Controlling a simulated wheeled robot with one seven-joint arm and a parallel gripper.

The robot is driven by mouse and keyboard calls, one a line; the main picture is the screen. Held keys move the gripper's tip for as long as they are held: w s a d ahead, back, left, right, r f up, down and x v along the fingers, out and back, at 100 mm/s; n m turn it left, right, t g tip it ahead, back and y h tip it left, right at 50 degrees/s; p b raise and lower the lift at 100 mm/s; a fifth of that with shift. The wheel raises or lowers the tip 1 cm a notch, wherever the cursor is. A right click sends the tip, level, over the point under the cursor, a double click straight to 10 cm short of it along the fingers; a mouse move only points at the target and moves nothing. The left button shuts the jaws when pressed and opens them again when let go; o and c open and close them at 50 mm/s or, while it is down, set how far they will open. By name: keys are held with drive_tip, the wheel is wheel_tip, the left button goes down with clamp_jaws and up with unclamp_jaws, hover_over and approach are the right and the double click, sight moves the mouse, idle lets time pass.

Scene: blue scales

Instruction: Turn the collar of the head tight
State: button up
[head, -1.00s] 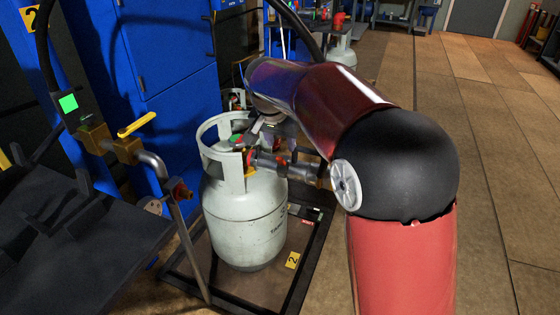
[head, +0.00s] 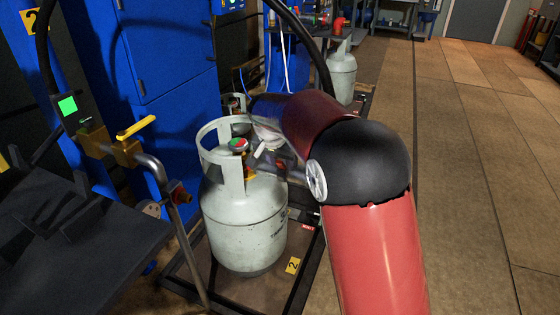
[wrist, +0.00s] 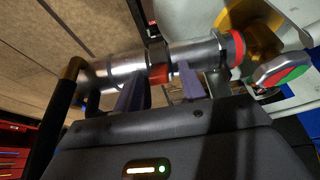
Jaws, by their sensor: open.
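The pale grey gas cylinder (head: 245,225) stands upright, with its valve handwheel (head: 238,145), green and red, inside the guard ring. In the wrist view the metal filling head (wrist: 115,72) lies in line with the cylinder valve, and the handwheel (wrist: 282,72) shows at right. A red band (wrist: 159,73) is around the middle of the head, and a red ring (wrist: 236,48) is at its valve end. My gripper (wrist: 162,85) is open, with its two dark fingers beside the head, either side of the red band. Whether they touch it I cannot tell. My arm mostly hides the head in the head view.
The cylinder stands on a dark-framed scale platform (head: 225,290). A black hose (wrist: 62,115) joins the head through a brass elbow. A pipe with a yellow lever (head: 137,125) stands at left, before a blue cabinet (head: 175,70). The floor at right is clear.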

clamp_jaws()
drive_tip(key=shift+r, duration=0.1)
drive_tip(key=p, duration=0.2)
drive_tip(key=shift+w+d+r+g+p, duration=0.1)
drive_tip(key=shift+w+r+g+p, duration=0.1)
drive_tip(key=shift+r+g+p, duration=0.15)
drive_tip(key=shift+w+g+y+p, duration=0.2)
drive_tip(key=shift+g+y+p, duration=0.15)
drive_tip(key=shift+p, duration=0.55)
drive_tip(key=shift+f, duration=0.15)
unclamp_jaws()
